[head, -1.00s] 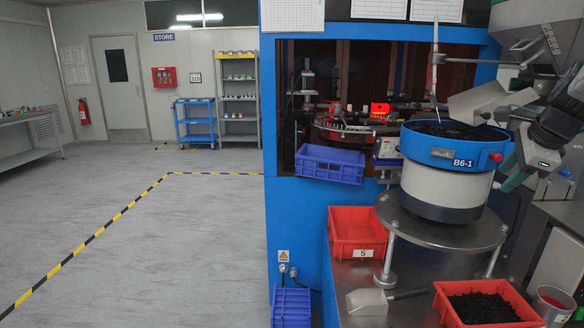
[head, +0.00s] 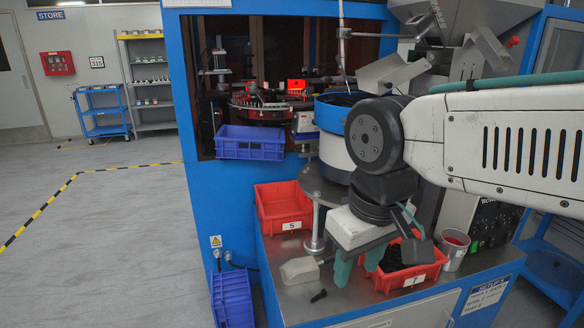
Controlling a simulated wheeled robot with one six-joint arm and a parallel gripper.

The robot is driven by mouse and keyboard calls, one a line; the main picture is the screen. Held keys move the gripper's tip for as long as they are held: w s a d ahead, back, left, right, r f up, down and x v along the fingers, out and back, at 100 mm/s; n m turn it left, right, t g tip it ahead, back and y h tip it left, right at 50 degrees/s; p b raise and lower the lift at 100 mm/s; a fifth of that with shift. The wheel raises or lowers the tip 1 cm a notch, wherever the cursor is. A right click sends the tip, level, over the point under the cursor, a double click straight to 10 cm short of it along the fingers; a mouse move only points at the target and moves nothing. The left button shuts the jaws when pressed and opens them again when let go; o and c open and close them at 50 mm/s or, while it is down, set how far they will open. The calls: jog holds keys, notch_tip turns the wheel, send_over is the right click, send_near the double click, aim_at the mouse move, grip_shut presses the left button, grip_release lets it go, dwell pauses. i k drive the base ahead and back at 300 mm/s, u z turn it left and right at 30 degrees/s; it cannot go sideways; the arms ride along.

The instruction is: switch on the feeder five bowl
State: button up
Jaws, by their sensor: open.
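The bowl feeder (head: 333,152) has a blue rim and a white body, and stands on a round metal plate. My arm hides its right part and front label. My gripper (head: 358,268) hangs in front of and below the bowl, its green fingers pointing down, apart, with nothing seen between them. It is over the bench, just left of a red bin of black parts (head: 408,273). A dark panel with knobs (head: 492,224) shows at the right, below my arm. I cannot tell whether it belongs to this bowl, or read its switch state.
A red bin marked 5 (head: 283,207) stands left of the bowl's stand. A metal scoop (head: 300,270) and a small black part (head: 318,296) lie on the bench. A cup (head: 453,250) stands near the panel. Blue crates (head: 249,143) are at left. Open floor lies further left.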

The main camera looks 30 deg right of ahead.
aim_at(473, 249)
jog(key=z, duration=2.35)
jog(key=k, duration=0.25)
jog(key=u, duration=0.4)
jog(key=i, duration=0.7)
